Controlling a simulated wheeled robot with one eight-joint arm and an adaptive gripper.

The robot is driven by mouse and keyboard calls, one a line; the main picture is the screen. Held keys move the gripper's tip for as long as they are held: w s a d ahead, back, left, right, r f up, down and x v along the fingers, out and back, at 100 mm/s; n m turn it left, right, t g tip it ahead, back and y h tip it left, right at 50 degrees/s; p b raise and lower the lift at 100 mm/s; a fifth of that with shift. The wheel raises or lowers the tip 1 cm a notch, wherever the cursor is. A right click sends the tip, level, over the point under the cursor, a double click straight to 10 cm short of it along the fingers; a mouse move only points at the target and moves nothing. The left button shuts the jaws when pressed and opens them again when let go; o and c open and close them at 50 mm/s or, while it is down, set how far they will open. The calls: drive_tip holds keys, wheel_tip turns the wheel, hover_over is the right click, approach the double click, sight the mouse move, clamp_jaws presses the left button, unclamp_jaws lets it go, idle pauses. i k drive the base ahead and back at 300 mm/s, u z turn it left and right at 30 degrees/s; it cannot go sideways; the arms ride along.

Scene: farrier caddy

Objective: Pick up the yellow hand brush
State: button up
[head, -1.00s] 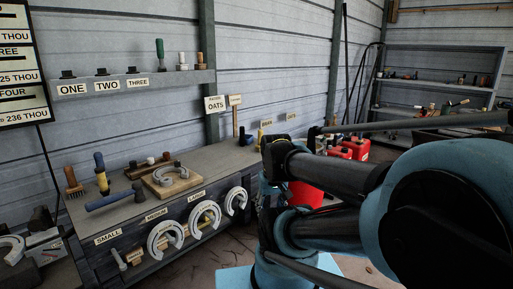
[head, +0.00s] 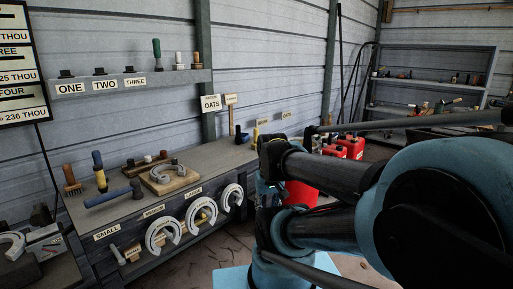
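I cannot pick out the yellow hand brush for certain in the head view. On the workbench (head: 130,207), an upright tool (head: 100,172) has a dark blue upper part and a yellow lower part. An orange-brown brush-like thing (head: 72,181) with dark bristles stands to its left. A small yellow patch (head: 202,217) shows at a hanging horseshoe on the bench front, too small to tell what it is. My folded arm fills the right side and hides part of the room. My gripper cannot be made out.
A blue-handled hammer (head: 113,194) and a wooden block with a horseshoe (head: 170,180) lie on the bench. Horseshoes hang on its front. A vise (head: 45,240) stands lower left. Red cans (head: 352,147) and a shelf rack (head: 430,85) are behind my arm.

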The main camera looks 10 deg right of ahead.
sight(255, 130)
drive_tip(key=k, duration=0.45)
drive_tip(key=u, duration=0.15)
drive_tip(key=i, duration=1.35)
drive_tip(key=z, duration=0.45)
